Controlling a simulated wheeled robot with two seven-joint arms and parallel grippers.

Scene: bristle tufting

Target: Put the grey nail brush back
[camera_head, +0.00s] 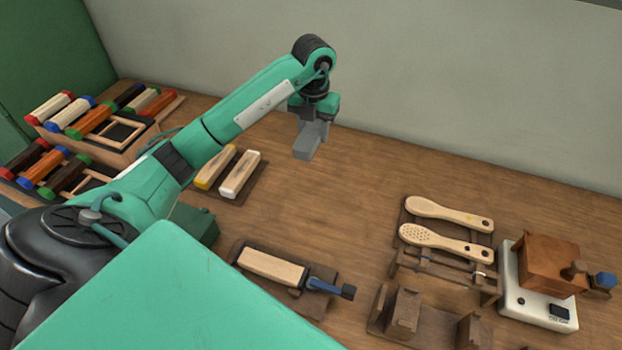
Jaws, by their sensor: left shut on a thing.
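My left arm reaches over the table from the left. Its gripper (308,143) hangs above the back middle of the table, pointing down, shut on a small grey thing that looks like the grey nail brush. I cannot tell where the grey fingers end and the brush begins. A dark mat (263,168) lies on the table to the left of the gripper. It holds a yellow-ended wooden block (215,167) and a paler block (240,174) side by side. My right gripper is not in view.
Racks of coloured-ended blocks (95,120) stand at the left. A wooden block with a blue-handled tool (272,267) lies at front middle. Two wooden brush bodies (447,214), a stand (402,312) and a white device with a brown box (548,265) are at the right. The middle table is clear.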

